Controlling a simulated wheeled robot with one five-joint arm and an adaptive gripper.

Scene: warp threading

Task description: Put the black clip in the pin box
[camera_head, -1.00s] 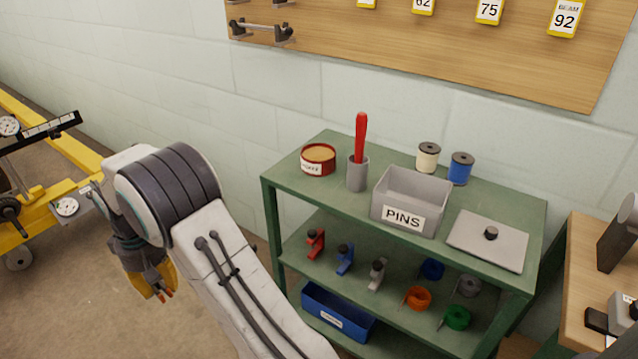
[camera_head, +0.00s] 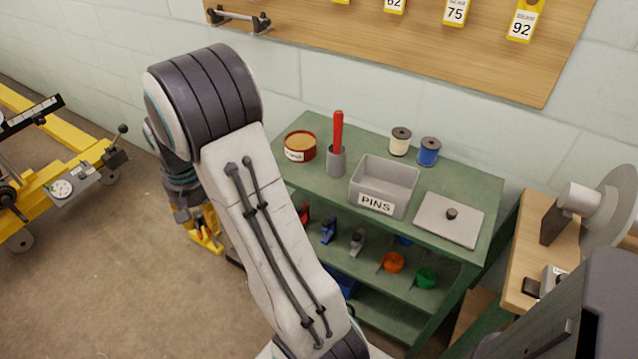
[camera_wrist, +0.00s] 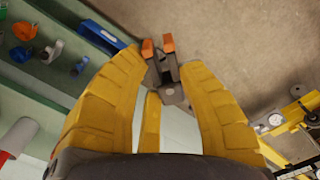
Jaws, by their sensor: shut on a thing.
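The pin box (camera_head: 384,187) is a grey open box labelled PINS on the top of the green shelf unit; its visible inside looks empty. My gripper (camera_head: 206,240) hangs low over the floor, left of the shelf unit and well below the box. In the wrist view my gripper's yellow fingers (camera_wrist: 168,85) are shut on the black clip (camera_wrist: 171,88), a dark piece with two orange tips that sticks out past the fingers. Part of the clip is hidden by the fingers. In the head view it is too small to make out clearly.
On the shelf top stand a red tin (camera_head: 300,147), a grey cup (camera_head: 336,163) with a red handle, two spools (camera_head: 428,152) and a grey lid (camera_head: 449,220). Clips and spools sit below. My arm hides the unit's left side. A yellow frame (camera_head: 85,180) stands left.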

